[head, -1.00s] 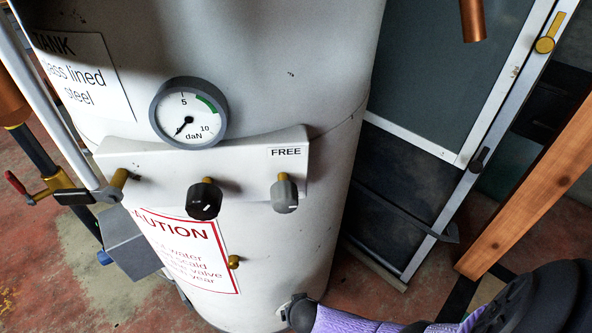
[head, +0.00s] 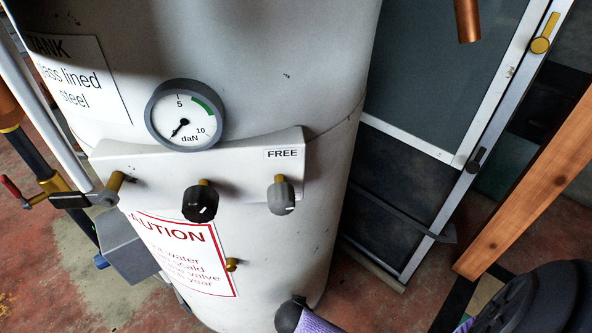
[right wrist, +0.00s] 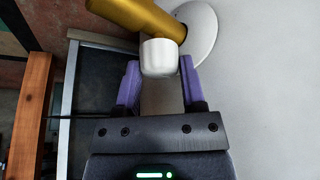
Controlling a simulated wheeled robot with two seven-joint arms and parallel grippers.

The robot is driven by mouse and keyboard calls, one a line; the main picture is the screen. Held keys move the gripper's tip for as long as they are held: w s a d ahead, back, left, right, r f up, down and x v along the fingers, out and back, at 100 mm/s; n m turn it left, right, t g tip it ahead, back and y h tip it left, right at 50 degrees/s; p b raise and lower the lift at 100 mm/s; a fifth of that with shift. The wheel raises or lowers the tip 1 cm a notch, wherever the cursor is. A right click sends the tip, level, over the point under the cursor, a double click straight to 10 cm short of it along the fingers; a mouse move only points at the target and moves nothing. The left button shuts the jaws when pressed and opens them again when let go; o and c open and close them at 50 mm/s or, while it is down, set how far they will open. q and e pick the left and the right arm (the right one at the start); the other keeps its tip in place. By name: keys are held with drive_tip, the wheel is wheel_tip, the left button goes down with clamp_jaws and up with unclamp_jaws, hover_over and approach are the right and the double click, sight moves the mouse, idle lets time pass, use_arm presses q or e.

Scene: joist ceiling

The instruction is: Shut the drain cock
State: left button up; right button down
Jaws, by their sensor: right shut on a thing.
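The drain cock shows in the right wrist view as a brass body (right wrist: 140,14) with a white round cap (right wrist: 159,57) and a flat grey lever (right wrist: 162,98). Its pale round flange (right wrist: 203,35) sits against the tank wall. My right gripper (right wrist: 160,68) has its purple fingers on both sides of the lever and is shut on it. In the head view only a bit of my right gripper's purple finger (head: 318,322) shows at the bottom edge, beside a dark rounded piece (head: 288,315) low on the tank; the cock's details are hidden there. My left gripper is not in view.
The white tank (head: 300,80) carries a gauge (head: 185,115), a black knob (head: 200,203) and a grey knob (head: 281,197). A red-handled valve (head: 15,190) is at left. A wooden post (head: 530,185) and a framed panel (head: 430,80) stand at right.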

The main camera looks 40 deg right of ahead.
drive_tip(key=shift+c, duration=1.6)
unclamp_jaws()
drive_tip(key=shift+a, duration=0.15)
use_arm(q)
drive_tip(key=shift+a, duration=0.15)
use_arm(e)
drive_tip(key=shift+o, duration=0.7)
use_arm(q)
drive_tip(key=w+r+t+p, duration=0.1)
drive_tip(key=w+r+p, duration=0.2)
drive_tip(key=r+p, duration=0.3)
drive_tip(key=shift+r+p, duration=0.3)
drive_tip(key=shift+p, duration=0.8)
use_arm(e)
drive_tip(key=v, duration=0.9)
drive_tip(key=shift+r, duration=0.35)
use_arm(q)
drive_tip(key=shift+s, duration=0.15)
